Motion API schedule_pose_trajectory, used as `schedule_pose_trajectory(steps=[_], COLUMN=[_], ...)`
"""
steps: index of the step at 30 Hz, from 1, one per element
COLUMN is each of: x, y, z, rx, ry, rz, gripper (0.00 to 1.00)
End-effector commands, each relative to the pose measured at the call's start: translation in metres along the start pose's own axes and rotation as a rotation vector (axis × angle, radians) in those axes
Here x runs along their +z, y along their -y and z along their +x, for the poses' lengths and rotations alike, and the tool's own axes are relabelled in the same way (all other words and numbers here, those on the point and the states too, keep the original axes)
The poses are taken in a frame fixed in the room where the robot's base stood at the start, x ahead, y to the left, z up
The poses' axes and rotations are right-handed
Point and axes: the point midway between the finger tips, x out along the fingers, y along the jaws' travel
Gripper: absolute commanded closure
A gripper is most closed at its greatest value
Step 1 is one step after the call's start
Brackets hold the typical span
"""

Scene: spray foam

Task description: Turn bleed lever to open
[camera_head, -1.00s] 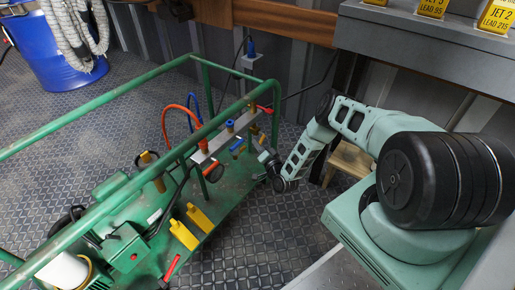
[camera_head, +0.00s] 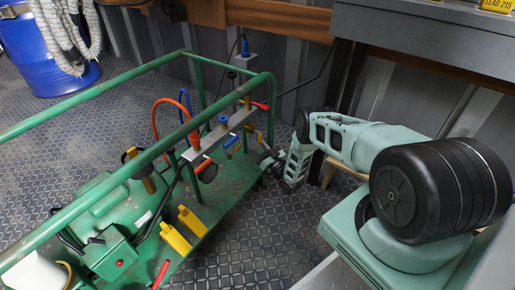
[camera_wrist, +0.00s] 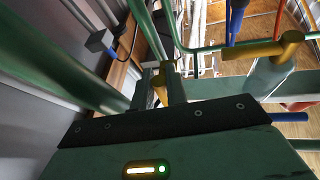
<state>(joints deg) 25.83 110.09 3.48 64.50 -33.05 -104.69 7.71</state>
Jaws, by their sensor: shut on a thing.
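The grey valve manifold (camera_head: 215,137) runs along the green cart frame, with small coloured levers and knobs on it. A yellow lever (camera_head: 258,137) hangs below its right end. My gripper (camera_head: 265,154) is at this end, low beside the cart rail, small and partly hidden in the head view. In the wrist view my gripper (camera_wrist: 161,88) is shut on a slim yellow-brass piece (camera_wrist: 160,91) that stands between its two fingers. It looks like the yellow lever. I cannot tell which lever is the bleed lever, and no label is readable.
The green tube frame (camera_head: 150,155) rises around the manifold; a green tube (camera_wrist: 65,55) passes close on the left in the wrist view. A red lever (camera_head: 261,106) and a blue knob (camera_head: 222,120) are near. A brass fitting (camera_wrist: 280,48) is to the right.

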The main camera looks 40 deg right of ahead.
Motion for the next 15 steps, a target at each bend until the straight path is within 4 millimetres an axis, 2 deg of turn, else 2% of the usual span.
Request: schedule_pose_trajectory(steps=[6,15], x=[0.0016,0.0006], y=[-0.005,-0.0071], z=[0.0003,0.0009], rx=[-0.036,-0.053], ry=[-0.017,-0.025], rz=[-0.086,-0.127], gripper=[1.0,1.0])
